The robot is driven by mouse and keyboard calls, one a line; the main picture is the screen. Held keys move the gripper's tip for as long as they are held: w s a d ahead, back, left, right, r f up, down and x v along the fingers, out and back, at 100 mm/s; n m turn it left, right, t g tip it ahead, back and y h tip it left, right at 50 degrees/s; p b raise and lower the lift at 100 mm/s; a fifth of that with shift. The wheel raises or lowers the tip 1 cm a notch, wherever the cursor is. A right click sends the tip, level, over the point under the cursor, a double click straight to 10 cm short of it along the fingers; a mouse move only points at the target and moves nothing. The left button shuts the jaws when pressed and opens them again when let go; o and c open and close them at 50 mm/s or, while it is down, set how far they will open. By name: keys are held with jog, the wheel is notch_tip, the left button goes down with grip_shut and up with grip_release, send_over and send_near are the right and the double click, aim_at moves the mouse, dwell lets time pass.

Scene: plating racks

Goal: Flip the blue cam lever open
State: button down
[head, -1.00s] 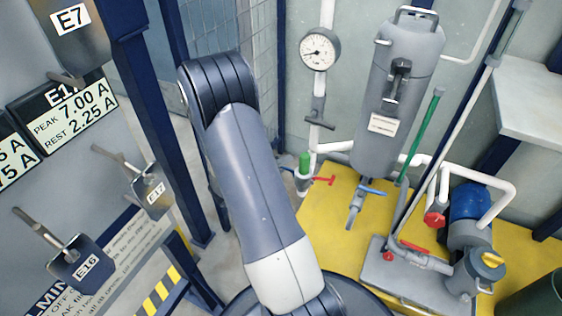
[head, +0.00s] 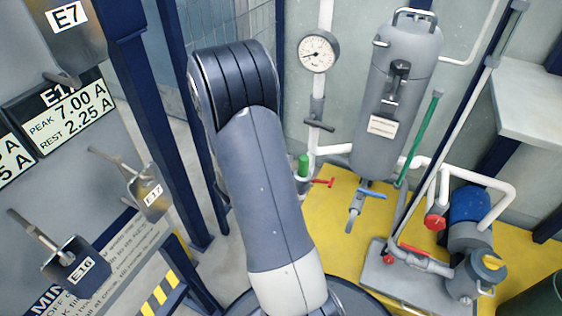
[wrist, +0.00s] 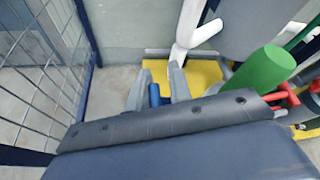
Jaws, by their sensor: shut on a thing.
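In the wrist view, my gripper (wrist: 158,78) shows as two grey fingers beyond the dark wrist housing. They are closed around a small blue piece, which I take for the blue cam lever (wrist: 154,95). Only a short part of the lever shows; the housing hides the rest, so I cannot tell its angle. A thick green handle (wrist: 264,70) is just right of the gripper. In the head view my arm covers the gripper and this lever, while the green handle (head: 303,165) shows just right of my arm.
A red handle (head: 322,182) and a separate blue-handled valve (head: 370,193) sit right of the green handle. A pressure gauge (head: 318,53) and grey tank (head: 400,95) stand behind. A mesh fence (wrist: 45,60) is close on the left. Yellow floor plate (head: 335,235) lies below.

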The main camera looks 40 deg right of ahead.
jog(key=shift+s+f, duration=0.1)
jog(key=shift+f, duration=0.05)
jog(key=c, duration=1.3)
grip_release()
jog(key=p+v, duration=0.2)
jog(key=v, duration=0.5)
jog(key=shift+a+p, duration=0.2)
jog(key=shift+p, duration=0.2)
jog(key=w+d+f+n+b, duration=0.1)
jog(key=w+d+f+b, duration=0.1)
jog(key=d, duration=0.4)
jog(key=shift+d+f+g+h, duration=0.3)
jog(key=shift+d+f+g, duration=0.1)
jog(key=shift+f, duration=0.1)
